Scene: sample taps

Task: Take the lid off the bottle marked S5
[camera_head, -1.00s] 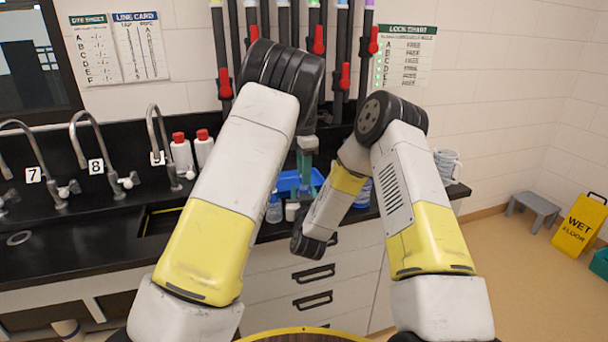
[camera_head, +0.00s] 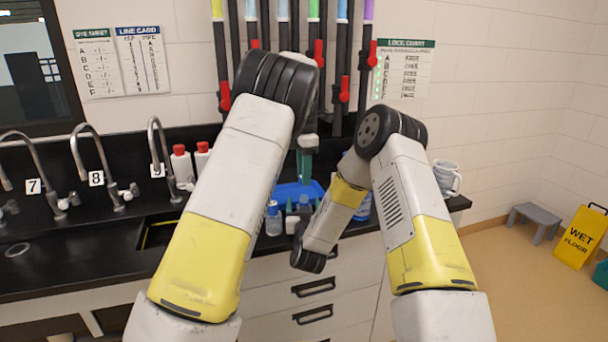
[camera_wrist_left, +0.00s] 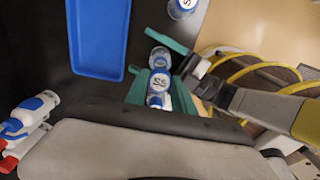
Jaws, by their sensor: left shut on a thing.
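The bottle marked S5 (camera_wrist_left: 160,80) shows blue and white in the left wrist view, between the teal fingers of my left gripper (camera_wrist_left: 160,97), which is shut on it. My right gripper (camera_wrist_left: 182,65) comes in from the right in the left wrist view, one teal finger close beside a clear bottle part next to the S5 label. Whether it touches is unclear. The lid cannot be told apart clearly.
A blue tray (camera_wrist_left: 98,35) lies on the dark counter beside the bottle. Another labelled bottle (camera_wrist_left: 183,7) stands at the top edge. A clear bottle (camera_head: 274,222) stands near the counter's front edge. White red-capped bottles (camera_head: 182,163) and a mug (camera_head: 446,178) flank the area.

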